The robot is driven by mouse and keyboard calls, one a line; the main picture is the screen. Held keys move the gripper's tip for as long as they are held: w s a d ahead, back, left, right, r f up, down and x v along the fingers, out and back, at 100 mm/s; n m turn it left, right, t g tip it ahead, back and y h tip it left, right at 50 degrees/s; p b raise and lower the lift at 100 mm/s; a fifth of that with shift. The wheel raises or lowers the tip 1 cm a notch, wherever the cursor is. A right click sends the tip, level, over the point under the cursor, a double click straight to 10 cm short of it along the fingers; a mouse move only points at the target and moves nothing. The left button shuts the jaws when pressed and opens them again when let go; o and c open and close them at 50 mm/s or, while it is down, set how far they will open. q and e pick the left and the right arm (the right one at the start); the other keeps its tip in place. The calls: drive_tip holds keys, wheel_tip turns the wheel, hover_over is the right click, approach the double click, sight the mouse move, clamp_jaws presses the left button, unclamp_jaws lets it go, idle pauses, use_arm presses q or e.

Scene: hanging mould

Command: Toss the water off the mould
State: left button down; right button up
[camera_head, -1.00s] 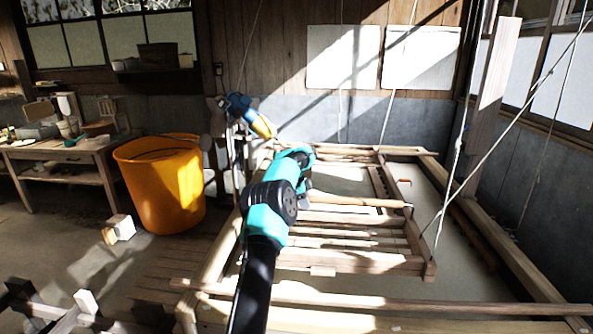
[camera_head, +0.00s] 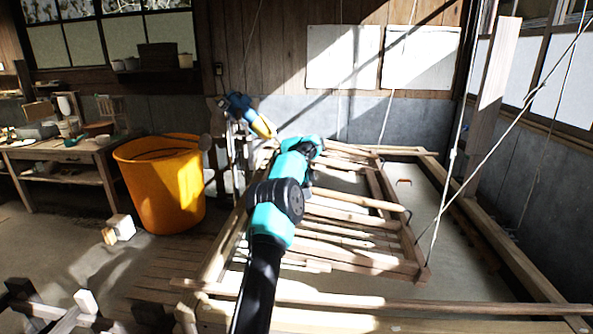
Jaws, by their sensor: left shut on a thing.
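The mould (camera_head: 385,262) is a slatted wooden frame hung on ropes over a large wooden vat (camera_head: 480,225) of greyish liquid. Its slats slope down to the right in the picture. A round wooden handle bar (camera_head: 350,199) crosses over it. My left arm, teal and black, comes up from the bottom and covers the mould's left side. My left gripper (camera_head: 309,186) is at the left end of the handle bar and shut on it. The fingertips are mostly hidden by the arm. My right gripper is not in view.
Ropes (camera_head: 452,160) run up at the right. A long wooden beam (camera_head: 390,303) crosses in front. White blocks (camera_head: 86,300) lie at the lower left.

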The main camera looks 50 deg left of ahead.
use_arm(q)
drive_tip(key=shift+s+a+f+t+h, duration=0.2)
drive_tip(key=shift+f+t+h, duration=0.1)
drive_tip(key=shift+f, duration=0.35)
drive_tip(key=shift+s+a+f+t+h, duration=0.1)
drive_tip(key=shift+s+f+t+h, duration=0.15)
drive_tip(key=shift+f, duration=0.4)
drive_tip(key=shift+w, duration=0.1)
drive_tip(key=c, duration=0.7)
unclamp_jaws()
